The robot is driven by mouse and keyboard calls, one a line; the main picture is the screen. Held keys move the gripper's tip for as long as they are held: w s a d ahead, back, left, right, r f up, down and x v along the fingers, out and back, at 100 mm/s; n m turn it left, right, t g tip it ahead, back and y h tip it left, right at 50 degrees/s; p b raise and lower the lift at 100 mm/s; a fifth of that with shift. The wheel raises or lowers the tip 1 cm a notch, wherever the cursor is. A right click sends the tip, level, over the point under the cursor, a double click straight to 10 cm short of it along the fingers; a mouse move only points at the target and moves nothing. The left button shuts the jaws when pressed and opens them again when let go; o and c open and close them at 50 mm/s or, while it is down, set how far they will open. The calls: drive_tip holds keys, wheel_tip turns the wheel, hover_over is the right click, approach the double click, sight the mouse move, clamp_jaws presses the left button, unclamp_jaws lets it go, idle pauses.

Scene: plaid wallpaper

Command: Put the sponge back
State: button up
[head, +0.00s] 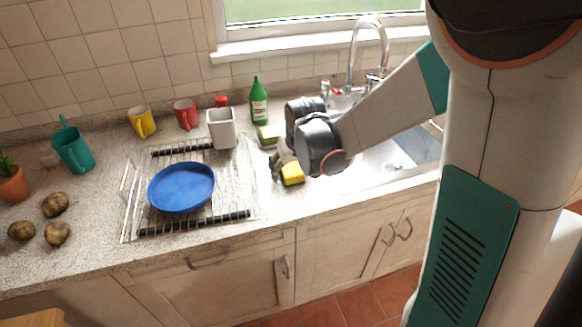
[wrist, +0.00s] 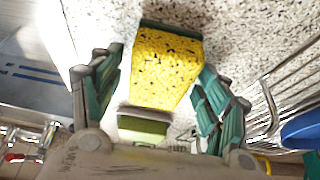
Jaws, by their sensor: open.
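A yellow sponge with a dark green side (wrist: 166,68) is on the speckled counter beside the sink. In the head view the sponge (head: 292,174) shows partly below my gripper (head: 283,165). In the wrist view my gripper (wrist: 158,75) is open, with one green-padded finger on each side of the sponge. I cannot tell whether the fingers touch it. A green and pale block (wrist: 143,125), perhaps another sponge or a holder, lies nearer the wall; it also shows in the head view (head: 269,133).
The sink (head: 368,172) and tap (head: 372,24) are on the right. A wire dish rack (head: 235,195) with a blue plate (head: 181,187) stands left of the sponge. A green bottle (head: 258,102) and grey container (head: 221,130) stand behind. The counter's front edge is close.

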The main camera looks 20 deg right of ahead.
drive_tip(key=shift+r, duration=0.1)
drive_tip(key=shift+r, duration=0.25)
drive_tip(key=p+v, duration=0.5)
drive_tip(key=v, duration=0.7)
drive_tip(key=s+r+t, duration=0.1)
drive_tip(key=s+r, duration=0.2)
drive_tip(key=s, duration=0.6)
drive_tip(key=s+r+t, duration=0.1)
drive_tip(key=s+r, duration=0.2)
drive_tip(key=s, duration=0.6)
drive_tip(key=shift+r+t, duration=0.3)
drive_tip(key=shift+t, duration=0.1)
drive_tip(key=shift+c, duration=0.5)
